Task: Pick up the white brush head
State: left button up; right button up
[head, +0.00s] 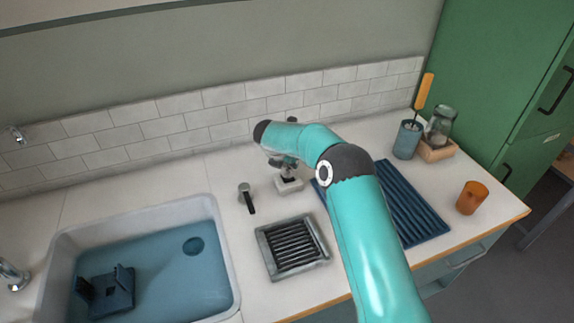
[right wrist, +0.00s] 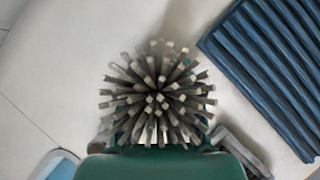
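In the right wrist view a round tuft of grey bristles with pale tips (right wrist: 157,95) fills the middle, seen end-on, close to the green part of my right wrist. In the head view a small white block (head: 289,185) stands on the counter, and it may be the base of the white brush head. My right gripper (head: 287,170) is just above it, small and partly covered by my teal arm. I cannot tell whether its fingers touch or hold anything, and the fingers do not show clearly in the wrist view. My left gripper is not in view.
A grey slotted tray (head: 262,248) lies in front of the block, with a dark-handled tool (head: 247,196) to its left. A blue ribbed mat (head: 412,212) lies right. A sink (head: 222,232) is at left. A blue cup (head: 407,140) and orange cup (head: 472,197) stand right.

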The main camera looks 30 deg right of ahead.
grip_shut()
jog(key=shift+r, duration=0.1)
